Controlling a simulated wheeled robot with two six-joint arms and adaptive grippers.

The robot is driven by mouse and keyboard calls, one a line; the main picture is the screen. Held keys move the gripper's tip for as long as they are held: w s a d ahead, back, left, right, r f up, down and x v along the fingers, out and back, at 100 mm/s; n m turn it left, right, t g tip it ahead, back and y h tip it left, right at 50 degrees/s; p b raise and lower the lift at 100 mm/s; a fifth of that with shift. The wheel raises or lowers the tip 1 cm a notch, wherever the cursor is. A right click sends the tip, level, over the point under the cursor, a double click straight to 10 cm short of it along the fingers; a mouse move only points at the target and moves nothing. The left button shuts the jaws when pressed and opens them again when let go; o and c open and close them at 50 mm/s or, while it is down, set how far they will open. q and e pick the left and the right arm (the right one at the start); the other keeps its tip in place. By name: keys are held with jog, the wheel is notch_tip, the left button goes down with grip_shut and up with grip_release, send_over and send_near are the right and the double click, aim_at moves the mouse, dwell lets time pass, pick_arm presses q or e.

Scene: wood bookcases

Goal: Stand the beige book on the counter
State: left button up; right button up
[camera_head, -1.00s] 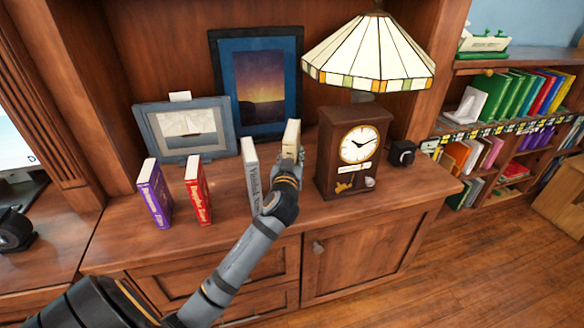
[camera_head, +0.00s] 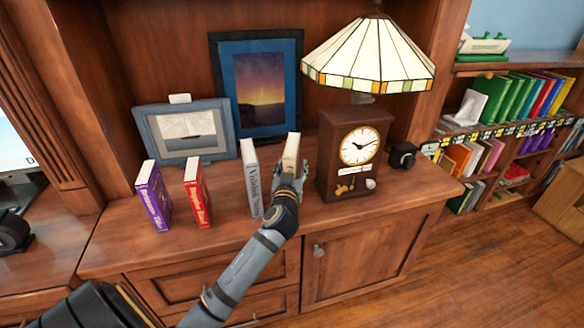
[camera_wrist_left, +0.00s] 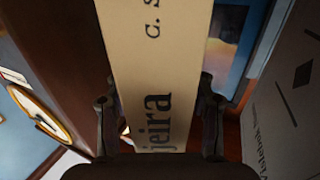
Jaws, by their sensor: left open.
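The beige book (camera_head: 291,150) stands upright on the counter (camera_head: 120,235), between a grey book and the clock. In the left wrist view the beige book's spine (camera_wrist_left: 155,60) with dark lettering fills the middle. My left gripper (camera_head: 288,172) is at the book's front, with a finger on either side of the spine. Its fingers also show in the left wrist view (camera_wrist_left: 158,105), open around the book. The book's lower part is hidden behind the gripper. My right gripper is not in view.
The grey book (camera_head: 251,180) stands close on the left, with red (camera_head: 197,192) and purple (camera_head: 152,195) books farther left. The clock (camera_head: 354,153) is close on the right, by a lamp (camera_head: 368,55). Framed pictures (camera_head: 262,85) stand behind. The counter's front strip is clear.

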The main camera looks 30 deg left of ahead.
pick_arm(q)
jog(key=v, duration=1.2)
jog(key=shift+b, duration=0.45)
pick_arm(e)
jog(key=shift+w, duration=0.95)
pick_arm(q)
jog(key=shift+r, duration=0.15)
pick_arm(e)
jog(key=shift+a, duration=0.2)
